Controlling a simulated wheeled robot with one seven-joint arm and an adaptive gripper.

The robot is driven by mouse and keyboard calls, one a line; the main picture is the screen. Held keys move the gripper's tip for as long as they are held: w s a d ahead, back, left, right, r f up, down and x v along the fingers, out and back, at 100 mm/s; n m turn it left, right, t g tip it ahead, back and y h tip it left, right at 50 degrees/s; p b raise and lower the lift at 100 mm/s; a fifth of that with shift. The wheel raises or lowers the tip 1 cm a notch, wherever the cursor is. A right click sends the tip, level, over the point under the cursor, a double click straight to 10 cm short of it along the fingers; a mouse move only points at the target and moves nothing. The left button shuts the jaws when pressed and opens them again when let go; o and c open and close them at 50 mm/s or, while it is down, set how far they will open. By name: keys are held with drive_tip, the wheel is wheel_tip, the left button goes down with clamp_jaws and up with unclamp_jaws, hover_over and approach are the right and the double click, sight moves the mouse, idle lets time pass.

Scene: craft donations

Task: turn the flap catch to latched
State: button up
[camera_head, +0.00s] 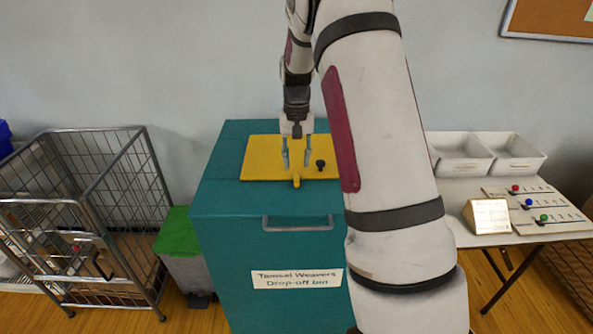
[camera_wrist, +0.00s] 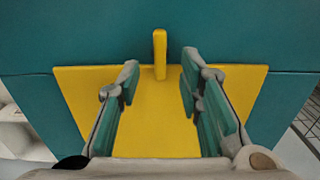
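A yellow flap (camera_head: 262,160) lies flat on top of the teal drop-off bin (camera_head: 222,180). A small yellow bar (camera_head: 296,181), which looks like the flap catch, sits at the flap's front edge. In the wrist view this bar (camera_wrist: 160,50) lies across the flap edge, square to it, partly over teal. A black knob (camera_head: 320,165) stands on the flap's right side. My gripper (camera_head: 296,164) points down above the flap, just behind the bar. In the wrist view my gripper (camera_wrist: 160,70) is open and empty, its fingers on either side of the bar's line.
A grey handle (camera_head: 297,227) and a label (camera_head: 297,279) are on the bin's front. A wire cart (camera_head: 100,170) and a green-lidded bin (camera_head: 180,232) stand left. At right, a table holds white trays (camera_head: 508,150), a small sign (camera_head: 487,216) and boards with coloured knobs (camera_head: 535,207).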

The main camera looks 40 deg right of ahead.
sight(296, 178)
wheel_tip(296, 178, up, 6)
drive_tip(key=shift+r, duration=0.2)
idle(0.5)
drive_tip(key=s+a+r+n+t, duration=0.2)
drive_tip(key=s+a+r+n, duration=0.1)
drive_tip(key=s+a+r, duration=0.95)
drive_tip(key=s+a+f+n+t, duration=0.1)
drive_tip(key=s+a, duration=0.3)
drive_tip(key=s, duration=0.4)
drive_tip(key=s+a+f+n+t, duration=0.1)
drive_tip(key=s+a+n, duration=0.2)
drive_tip(key=s+a, duration=0.2)
drive_tip(key=s, duration=0.3)
drive_tip(key=shift+s+t, duration=0.35)
drive_tip(key=shift+t, duration=0.05)
